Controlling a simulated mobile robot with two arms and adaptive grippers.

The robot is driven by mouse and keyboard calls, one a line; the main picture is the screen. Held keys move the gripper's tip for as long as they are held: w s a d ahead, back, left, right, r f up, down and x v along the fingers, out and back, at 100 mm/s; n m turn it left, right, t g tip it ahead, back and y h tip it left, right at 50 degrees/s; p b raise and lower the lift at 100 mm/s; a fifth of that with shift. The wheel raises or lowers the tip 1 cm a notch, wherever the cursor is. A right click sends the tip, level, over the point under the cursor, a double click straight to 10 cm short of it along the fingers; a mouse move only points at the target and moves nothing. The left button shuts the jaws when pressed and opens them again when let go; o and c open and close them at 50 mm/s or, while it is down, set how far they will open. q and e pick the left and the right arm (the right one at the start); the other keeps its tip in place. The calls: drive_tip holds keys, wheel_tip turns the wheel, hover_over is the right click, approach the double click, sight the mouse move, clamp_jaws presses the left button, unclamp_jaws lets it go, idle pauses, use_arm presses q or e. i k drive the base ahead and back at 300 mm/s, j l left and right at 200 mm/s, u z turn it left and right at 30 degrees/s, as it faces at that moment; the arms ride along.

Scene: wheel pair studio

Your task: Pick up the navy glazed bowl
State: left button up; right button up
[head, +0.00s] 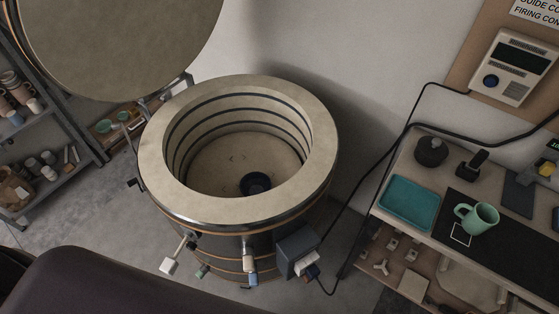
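The navy glazed bowl (255,184) sits on the floor inside the open round kiln (322,150). It is small and dark blue, near the front right of the kiln floor. The front wall rim passes close to its near edge in this view. Neither gripper shows in the head view.
The kiln's round lid (120,40) stands raised at the upper left. A control box (297,250) sticks out at the kiln's front right. A bench at right holds a teal tray (408,203) and a mint mug (477,218). A shelf (50,185) with pottery stands at left.

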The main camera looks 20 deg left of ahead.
sight(253, 183)
drive_tip(key=u, duration=0.7)
drive_tip(key=j, duration=0.15)
